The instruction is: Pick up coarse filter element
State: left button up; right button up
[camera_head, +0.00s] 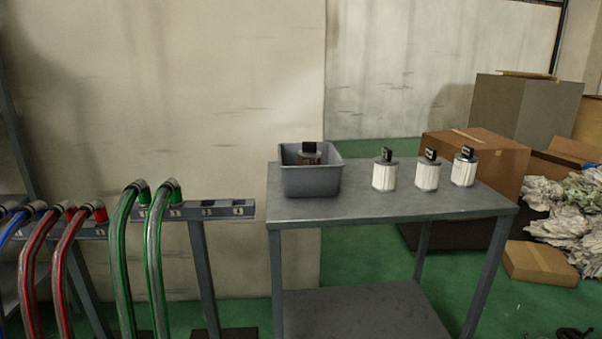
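Three white, upright cylindrical filter elements with grey tops and black handles stand on the right half of a grey metal table (390,206). They are the left one (384,176), the middle one (427,176) and the right one (463,171). A grey bin (311,182) stands on the table's left end. Inside it is a darker, brownish element (309,157) with a black handle; its lower part is hidden by the bin wall. I cannot tell from labels which one is the coarse filter element. Neither of my grippers is in view.
A rack (226,210) with red, green and blue hoses stands left of the table. Cardboard boxes (476,160) and a heap of crumpled wrapping (565,210) lie behind and right of it. The table's front strip is clear. Green floor (365,262) shows around it.

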aim_at(429, 164)
jog(key=i+j+z, duration=0.2)
jog(key=j+z, duration=0.2)
jog(key=i+j+z, duration=0.1)
jog(key=j+z, duration=0.25)
jog(key=i+j+z, duration=0.1)
jog(key=j+z, duration=0.65)
